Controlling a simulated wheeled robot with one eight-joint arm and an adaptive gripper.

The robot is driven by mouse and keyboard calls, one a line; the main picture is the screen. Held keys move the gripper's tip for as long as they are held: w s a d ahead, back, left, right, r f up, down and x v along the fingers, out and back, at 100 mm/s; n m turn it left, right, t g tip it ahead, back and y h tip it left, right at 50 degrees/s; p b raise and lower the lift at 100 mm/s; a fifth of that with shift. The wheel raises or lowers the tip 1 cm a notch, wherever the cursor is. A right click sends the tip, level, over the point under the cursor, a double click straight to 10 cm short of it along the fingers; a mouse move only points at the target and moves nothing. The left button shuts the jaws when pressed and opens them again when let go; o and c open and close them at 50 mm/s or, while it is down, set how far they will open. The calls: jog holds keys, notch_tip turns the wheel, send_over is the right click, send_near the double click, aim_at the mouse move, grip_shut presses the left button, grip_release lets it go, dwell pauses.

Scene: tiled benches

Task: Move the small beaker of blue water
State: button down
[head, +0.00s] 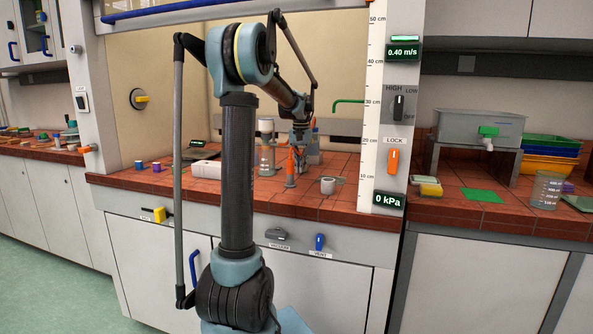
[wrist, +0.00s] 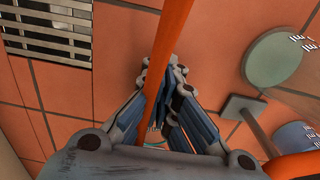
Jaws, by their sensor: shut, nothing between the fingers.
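No small beaker of blue water is clear in the head view. In the wrist view, a blue-grey round vessel (wrist: 292,136) with graduation marks is cut by the right edge. It may be the beaker, but I cannot tell. My gripper (head: 300,138) is low over the tiled bench inside the hood, among glassware. In the wrist view my gripper (wrist: 178,75) points at the tiles with its fingers together and holds nothing. The vessel is to its right, apart from it.
An orange tube crosses the wrist view.

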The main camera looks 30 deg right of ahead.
jog(key=w+d, duration=0.3)
jog(key=shift+d, duration=0.35)
jog(key=shift+s+a, duration=0.25)
jog(key=shift+a, duration=0.15)
jog(key=shift+s+a+r, duration=0.15)
jog(key=shift+s+a, duration=0.35)
jog(key=shift+a, duration=0.1)
jog(key=shift+s+a+r, duration=0.15)
jog(key=shift+s+a, duration=0.35)
jog(key=shift+a, duration=0.1)
notch_tip(320, 180, up, 9)
jog(key=shift+r, duration=0.2)
jog(key=shift+d, duration=0.1)
